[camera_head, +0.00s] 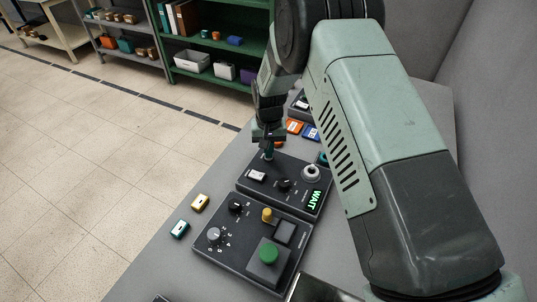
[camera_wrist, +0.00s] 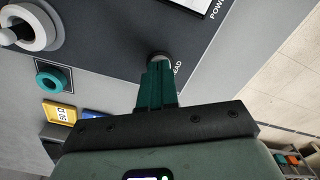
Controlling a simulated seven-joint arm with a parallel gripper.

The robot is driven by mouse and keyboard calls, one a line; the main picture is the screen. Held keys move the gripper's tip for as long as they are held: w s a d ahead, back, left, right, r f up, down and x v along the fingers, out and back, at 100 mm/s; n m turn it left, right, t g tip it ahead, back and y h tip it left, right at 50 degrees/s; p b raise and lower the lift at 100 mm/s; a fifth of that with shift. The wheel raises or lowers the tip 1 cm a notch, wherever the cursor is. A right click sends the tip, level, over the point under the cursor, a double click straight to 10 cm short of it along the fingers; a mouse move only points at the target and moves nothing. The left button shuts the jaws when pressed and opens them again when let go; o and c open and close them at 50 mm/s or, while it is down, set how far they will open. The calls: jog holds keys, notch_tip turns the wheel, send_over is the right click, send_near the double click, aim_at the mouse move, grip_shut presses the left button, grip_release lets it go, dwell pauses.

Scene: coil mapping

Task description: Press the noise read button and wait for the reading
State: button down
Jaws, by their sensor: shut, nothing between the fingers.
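My gripper (camera_head: 268,156) is shut and empty, pointing down at the far left corner of a dark instrument panel (camera_head: 262,192). In the wrist view, its closed green fingertips (camera_wrist: 157,68) are on or just above a round button (camera_wrist: 158,55), beside lettering ending in "EAD". The fingers hide most of the button, so contact and how far it is pushed in cannot be told. The panel's display (camera_head: 314,199) shows "WAIT" in green. The panel also carries a white-labelled meter (camera_head: 257,175), a black knob (camera_head: 284,184) and a pale ring-shaped socket (camera_head: 311,172).
A second panel (camera_head: 228,258) with a green button (camera_head: 268,252) and knobs lies nearer. Orange (camera_head: 294,126) and blue (camera_head: 311,132) blocks lie beyond my gripper. My arm covers the table's right side.

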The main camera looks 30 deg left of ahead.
dwell(0.3)
jog(key=shift+r, duration=3.2)
jog(key=s+d+r+m+t, duration=0.1)
jog(key=d+r, duration=0.9)
jog(key=r, duration=0.3)
jog(key=s+d+r+m+t, duration=0.1)
jog(key=d+r+m, duration=0.1)
jog(key=d+r, duration=0.95)
jog(key=s+d+r+m+t, duration=0.1)
jog(key=s+d+r, duration=0.3)
jog(key=s+d, duration=0.3)
jog(key=s+d+r+m+t, duration=0.1)
jog(key=s+d+r, duration=0.3)
jog(key=s+d, duration=0.4)
jog(key=s+t, duration=0.1)
jog(key=s, duration=0.4)
jog(key=shift+s+d+r+m+t, duration=0.2)
jog(key=shift+s+r+m+t, duration=0.1)
jog(key=shift+r, duration=0.1)
